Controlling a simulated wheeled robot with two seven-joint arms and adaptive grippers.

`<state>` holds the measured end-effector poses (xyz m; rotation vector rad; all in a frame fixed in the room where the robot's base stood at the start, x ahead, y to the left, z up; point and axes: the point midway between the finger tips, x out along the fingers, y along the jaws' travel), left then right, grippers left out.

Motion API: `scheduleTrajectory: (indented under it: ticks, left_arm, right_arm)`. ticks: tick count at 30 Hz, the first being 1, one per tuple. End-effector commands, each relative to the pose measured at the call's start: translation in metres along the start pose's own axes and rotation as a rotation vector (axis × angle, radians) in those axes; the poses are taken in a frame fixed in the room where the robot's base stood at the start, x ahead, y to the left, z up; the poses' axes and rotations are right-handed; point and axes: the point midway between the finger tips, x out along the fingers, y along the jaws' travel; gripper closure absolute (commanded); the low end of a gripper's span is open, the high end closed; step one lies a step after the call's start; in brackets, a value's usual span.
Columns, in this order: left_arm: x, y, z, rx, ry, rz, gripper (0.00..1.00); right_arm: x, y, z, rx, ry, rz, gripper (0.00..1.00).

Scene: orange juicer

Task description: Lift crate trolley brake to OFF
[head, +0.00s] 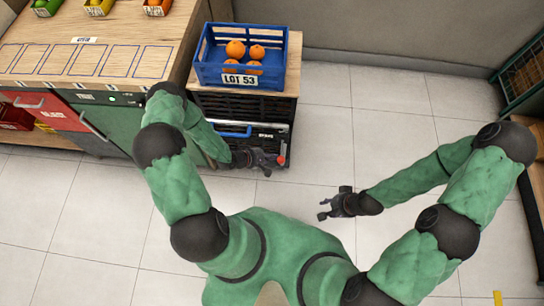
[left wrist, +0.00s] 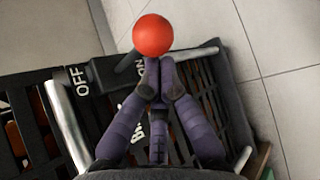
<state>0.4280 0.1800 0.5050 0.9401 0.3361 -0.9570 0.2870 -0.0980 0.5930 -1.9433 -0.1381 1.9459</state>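The crate trolley (head: 240,105) stands beside the counter, with a brake lever ending in a red ball knob (head: 281,161) at its front right. In the left wrist view the red knob (left wrist: 152,35) is large, and its dark stem slants to a plate marked OFF (left wrist: 78,80) and ON, near the ON mark. My left gripper (head: 268,160) is at the trolley front, just left of the knob. In the wrist view its fingertips (left wrist: 159,66) are together right below the knob; whether they touch it I cannot tell. My right gripper (head: 325,205) is open and empty above the floor.
A blue crate (head: 210,72) with oranges, marked LOT 53, sits on the trolley. A wooden counter (head: 150,25) with a green and red front stands at left. A green wire rack (head: 520,80) is at far right. Open tiled floor lies between.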

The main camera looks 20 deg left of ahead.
Motion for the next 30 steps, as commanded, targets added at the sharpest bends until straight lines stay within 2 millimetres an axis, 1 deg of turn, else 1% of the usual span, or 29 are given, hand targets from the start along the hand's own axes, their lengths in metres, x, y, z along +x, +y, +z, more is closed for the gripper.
scheduleTrajectory:
  ticks: [1,30]
  left_arm:
    - [-0.0001,-0.0027,0.0040,-0.001,-0.006,-0.006,1.00]
    - [-0.0062,0.0043,0.0097,-0.001,-0.006,-0.005,1.00]
  right_arm:
    - [-0.0008,-0.0003,0.0000,0.000,0.000,0.000,0.64]
    - [-0.0068,-0.0024,0.0002,0.000,0.000,0.000,0.64]
